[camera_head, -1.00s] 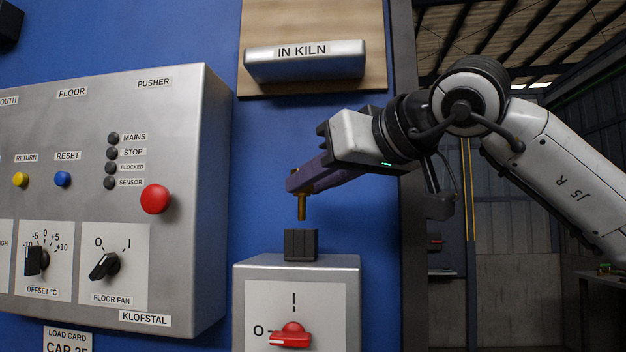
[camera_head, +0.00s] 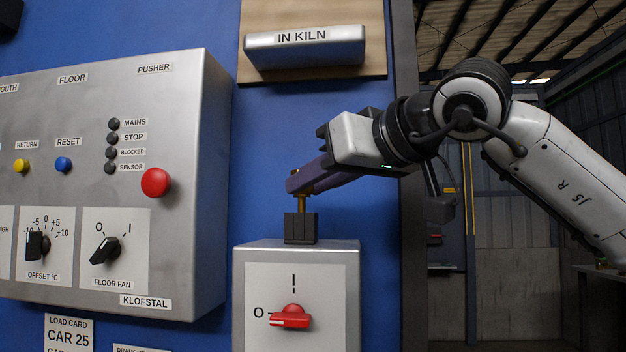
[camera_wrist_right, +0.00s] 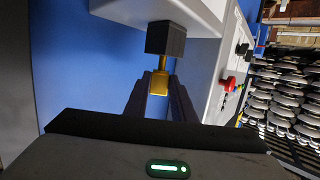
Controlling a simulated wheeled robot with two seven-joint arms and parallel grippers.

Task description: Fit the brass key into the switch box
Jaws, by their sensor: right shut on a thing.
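The switch box (camera_head: 248,292) is a grey metal box on the blue wall with a red rotary handle (camera_head: 291,317) on its front. The handle points toward O. A dark block (camera_head: 301,228) sits on top of the box. The brass key (camera_head: 301,203) is upright, its lower end meeting the top of the block; how deep it sits I cannot tell. My right gripper (camera_head: 299,184) is shut on the key's upper part from the right. In the right wrist view the key (camera_wrist_right: 160,80) lies between the fingertips and its far end reaches the dark block (camera_wrist_right: 166,38). My left gripper is out of view.
A large grey control panel (camera_head: 190,110) with buttons and knobs stands out from the wall at left. An IN KILN holder (camera_head: 305,50) on a wooden board is above my gripper. Stacks of insulators (camera_wrist_right: 285,95) show in the right wrist view.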

